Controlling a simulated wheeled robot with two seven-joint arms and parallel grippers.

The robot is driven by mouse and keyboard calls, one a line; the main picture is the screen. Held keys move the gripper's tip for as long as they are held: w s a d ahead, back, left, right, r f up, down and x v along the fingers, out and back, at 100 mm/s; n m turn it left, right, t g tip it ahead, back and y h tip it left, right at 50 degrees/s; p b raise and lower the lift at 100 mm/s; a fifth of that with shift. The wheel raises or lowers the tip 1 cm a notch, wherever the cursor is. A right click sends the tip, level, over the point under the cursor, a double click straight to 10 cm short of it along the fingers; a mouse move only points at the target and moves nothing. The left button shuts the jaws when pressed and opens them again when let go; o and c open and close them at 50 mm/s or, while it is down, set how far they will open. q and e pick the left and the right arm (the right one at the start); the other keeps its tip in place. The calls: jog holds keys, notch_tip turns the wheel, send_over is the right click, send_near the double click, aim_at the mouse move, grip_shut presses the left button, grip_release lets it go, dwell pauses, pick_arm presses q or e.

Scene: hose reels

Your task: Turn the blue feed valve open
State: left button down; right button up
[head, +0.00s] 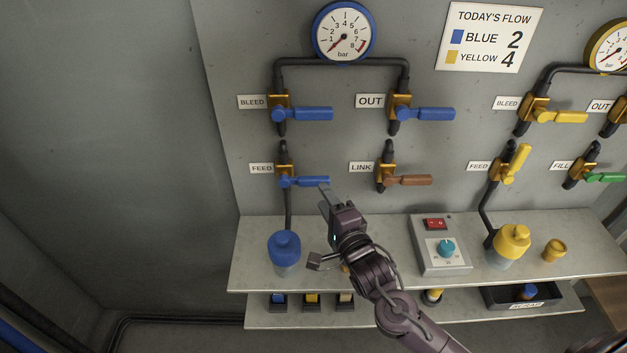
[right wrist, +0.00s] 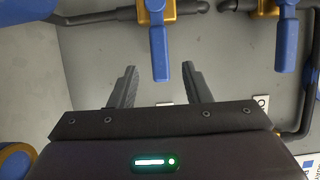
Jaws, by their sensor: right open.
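The blue feed valve's lever (head: 305,181) points right, across its vertical pipe, beside the FEED label (head: 262,168). Its brass body (head: 285,170) is on the wall above the blue bottle (head: 285,250). My right gripper (head: 321,230) is open and empty, just below and right of the lever in the head view. In the right wrist view the same lever (right wrist: 160,50) hangs between the two open fingers (right wrist: 161,88), its end near the fingertips. No contact shows; the depth gap is unclear. My left gripper is not in view.
A blue bleed lever (head: 303,114) is above, and a brown link lever (head: 408,181) is close on the right. The shelf (head: 380,240) below bears a control box (head: 440,258) and a yellow bottle (head: 510,243). The wall left of the valves is bare.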

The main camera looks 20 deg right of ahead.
aim_at(315, 184)
jog(key=w, duration=0.4)
jog(key=w+p, duration=0.1)
jog(key=w, duration=0.2)
jog(key=shift+w+a, duration=0.1)
jog(key=shift+a, duration=0.3)
grip_shut()
